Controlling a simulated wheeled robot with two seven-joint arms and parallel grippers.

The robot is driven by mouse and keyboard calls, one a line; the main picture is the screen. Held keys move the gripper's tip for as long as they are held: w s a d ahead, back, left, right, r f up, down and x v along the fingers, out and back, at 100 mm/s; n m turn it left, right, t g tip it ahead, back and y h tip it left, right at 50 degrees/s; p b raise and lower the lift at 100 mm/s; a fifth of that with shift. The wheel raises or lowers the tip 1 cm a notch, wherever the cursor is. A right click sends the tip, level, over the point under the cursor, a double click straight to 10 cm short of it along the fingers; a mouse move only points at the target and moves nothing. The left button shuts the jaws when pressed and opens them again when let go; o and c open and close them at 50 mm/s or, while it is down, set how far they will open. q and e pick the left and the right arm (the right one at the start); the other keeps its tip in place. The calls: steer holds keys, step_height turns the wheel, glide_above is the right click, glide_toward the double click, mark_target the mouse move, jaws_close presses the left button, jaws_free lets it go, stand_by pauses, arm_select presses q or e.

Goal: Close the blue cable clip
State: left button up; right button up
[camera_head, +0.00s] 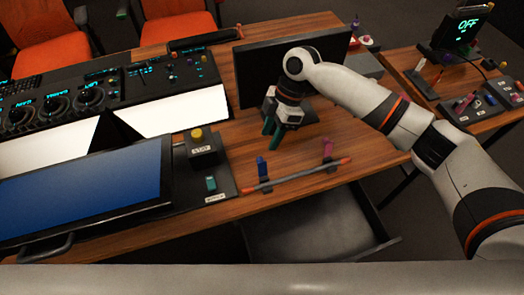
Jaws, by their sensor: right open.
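The blue cable clip (261,165) stands near the front edge of the wooden table. Its blue flap sticks up above a dark base, so it looks open. A grey cable with orange ends (298,177) runs across the dark bases of the blue clip and the pink clip (327,147). My right gripper (271,130) hangs above the table behind the blue clip, with its green fingertips pointing down. It is open, empty and apart from the clip. My left gripper is not in view.
A box with a yellow button (197,134) and a teal switch (211,183) stand left of the clips. A black monitor (250,72) is behind my right gripper. An open grey drawer (310,225) lies below the front edge. Bare wood surrounds the clips.

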mark_target(260, 159)
steer(key=p+x, duration=0.1)
steer(key=x, duration=0.6)
steer(key=shift+a+f, duration=0.15)
steer(key=shift+f, duration=0.2)
steer(key=shift+c, duration=0.6)
steer(key=shift+r, duration=0.1)
steer(key=c, duration=0.8)
